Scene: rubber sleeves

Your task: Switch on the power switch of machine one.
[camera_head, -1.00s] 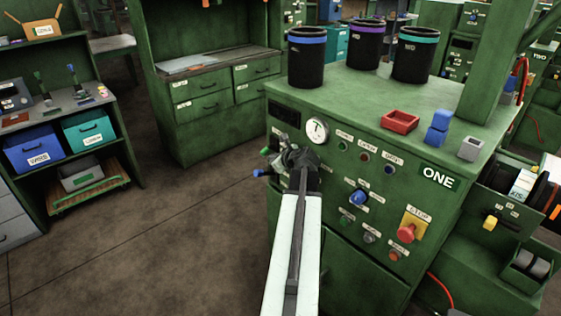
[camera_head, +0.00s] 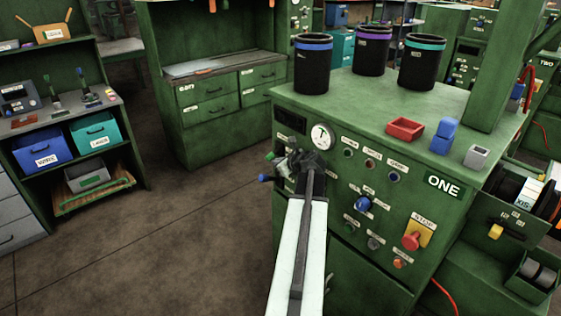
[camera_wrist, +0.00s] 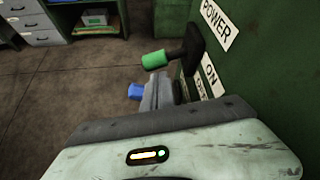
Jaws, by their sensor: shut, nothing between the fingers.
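Machine one is the green cabinet (camera_head: 345,262) with the ONE label (camera_head: 443,186). In the wrist view a lever with a green grip (camera_wrist: 153,60) sticks out from a black mount (camera_wrist: 197,44) beside the POWER label (camera_wrist: 219,22). An ON label (camera_wrist: 212,75) is below it. A lever with a blue tip (camera_wrist: 135,91) lies just beyond my fingers; this tip also shows in the head view (camera_head: 265,178). My gripper (camera_wrist: 160,92) is shut and empty, just below the green grip. I cannot tell whether it touches either lever. My wrist hides part of the panel in the head view.
The panel also carries a round gauge (camera_head: 321,136), a blue knob (camera_head: 362,204) and a red stop button (camera_head: 412,240). The floor (camera_head: 165,250) to the left is clear.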

